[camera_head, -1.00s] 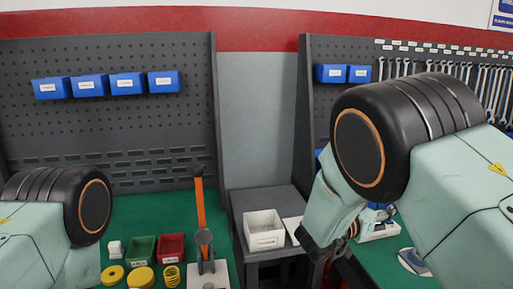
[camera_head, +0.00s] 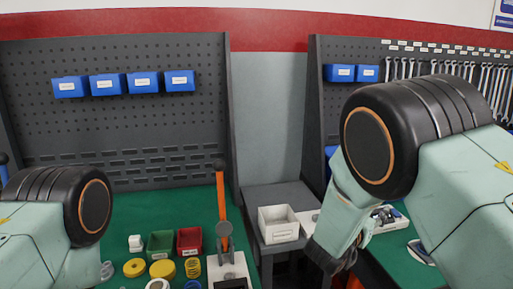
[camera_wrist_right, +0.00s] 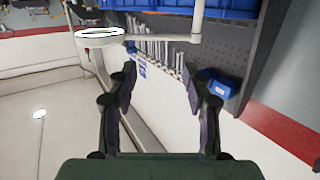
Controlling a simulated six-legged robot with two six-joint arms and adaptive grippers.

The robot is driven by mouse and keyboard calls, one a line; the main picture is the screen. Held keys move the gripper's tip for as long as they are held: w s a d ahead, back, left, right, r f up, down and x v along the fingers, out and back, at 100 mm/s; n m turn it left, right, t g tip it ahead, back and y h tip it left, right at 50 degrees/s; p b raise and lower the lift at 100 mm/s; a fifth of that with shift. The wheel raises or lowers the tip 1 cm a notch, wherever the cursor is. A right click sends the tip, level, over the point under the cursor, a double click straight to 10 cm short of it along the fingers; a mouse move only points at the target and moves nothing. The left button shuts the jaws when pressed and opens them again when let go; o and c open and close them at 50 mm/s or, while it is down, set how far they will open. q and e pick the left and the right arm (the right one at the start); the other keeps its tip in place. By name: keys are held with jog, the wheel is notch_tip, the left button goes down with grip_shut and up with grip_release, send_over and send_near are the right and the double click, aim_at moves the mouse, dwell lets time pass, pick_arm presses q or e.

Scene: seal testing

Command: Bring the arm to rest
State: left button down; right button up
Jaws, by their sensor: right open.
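My right arm (camera_head: 375,150) is bent at the right of the head view, in front of the right bench. My right gripper (camera_wrist_right: 168,88) shows in the right wrist view with its two dark fingers spread apart and nothing between them. Wrenches and a blue bin show beyond the fingers, apart from them. My left arm (camera_head: 70,215) fills the lower left corner of the head view. Its gripper is outside the frame.
A green bench (camera_head: 140,210) holds a green bin (camera_head: 160,244), a red bin (camera_head: 189,241), yellow rings and an orange-handled tool (camera_head: 221,200). A white box (camera_head: 278,223) stands on a grey stand between the benches. Pegboards (camera_head: 120,120) rise behind.

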jog(key=s+a+f+n+g+y+b, duration=0.1)
jog(key=s+f+n+g+y, duration=0.2)
jog(key=s+f, duration=0.65)
jog(key=s+a+f+n+g+y, duration=0.1)
jog(key=s+f+n+y, duration=0.35)
jog(key=f, duration=0.75)
jog(key=s+a+f+g+y, duration=0.1)
jog(key=s+f+g, duration=0.1)
jog(key=s, duration=0.8)
jog(key=s+a+f+g+y+b, duration=0.1)
jog(key=s+f+g, duration=0.2)
jog(key=s, duration=0.8)
jog(key=s+a+f+g+y+b, duration=0.1)
jog(key=s+f, duration=0.4)
jog(key=s, duration=0.5)
jog(key=shift+s+f+g+y, duration=0.2)
jog(key=shift+g+y, duration=0.35)
jog(key=shift+g, duration=0.45)
